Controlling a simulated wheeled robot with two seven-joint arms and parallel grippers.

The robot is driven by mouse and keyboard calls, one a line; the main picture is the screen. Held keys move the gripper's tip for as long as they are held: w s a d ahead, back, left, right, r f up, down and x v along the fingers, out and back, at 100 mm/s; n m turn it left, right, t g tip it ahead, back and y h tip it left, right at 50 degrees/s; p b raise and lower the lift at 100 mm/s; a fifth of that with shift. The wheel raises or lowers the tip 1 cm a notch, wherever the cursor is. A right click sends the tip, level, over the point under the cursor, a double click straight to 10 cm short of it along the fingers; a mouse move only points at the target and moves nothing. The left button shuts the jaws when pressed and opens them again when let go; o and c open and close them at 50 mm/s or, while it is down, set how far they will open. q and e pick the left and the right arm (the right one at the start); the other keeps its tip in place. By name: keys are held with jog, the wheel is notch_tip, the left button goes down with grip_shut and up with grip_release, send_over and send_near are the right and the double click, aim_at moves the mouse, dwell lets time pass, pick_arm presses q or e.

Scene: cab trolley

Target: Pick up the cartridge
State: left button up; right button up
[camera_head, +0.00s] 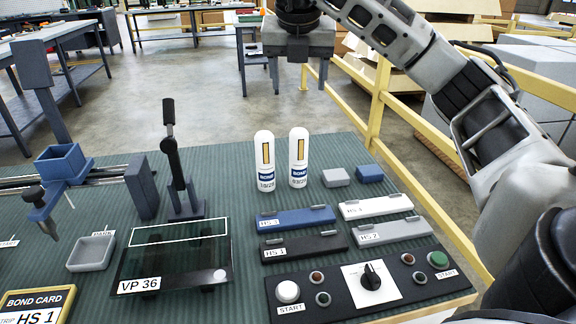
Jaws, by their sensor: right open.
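Two white round-topped cartridges stand upright side by side near the back of the green ribbed mat. The left cartridge (265,160) and the right cartridge (298,158) both have an amber stripe and a blue BOND label. The small date print on each is hard to read. My right gripper (290,86) points down at the top of the picture, above and beyond the cartridges in the view. Its two fingers are apart with nothing between them. My left gripper is not in view.
Coloured HS holders (296,218), a control panel (345,288) and two small blocks (336,177) lie near the cartridges. A black upright lever (174,150) stands to their left, behind the VP 36 glass plate (175,258). A yellow rail (379,100) runs behind the table.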

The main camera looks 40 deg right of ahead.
jog(key=b, duration=0.2)
send_near(299, 132)
jog(key=x, duration=0.5)
jog(key=shift+a+f, duration=0.15)
jog(key=shift+a, duration=0.05)
jog(key=x, duration=0.5)
jog(key=shift+d+p, duration=0.25)
jog(key=shift+p, duration=0.1)
grip_shut()
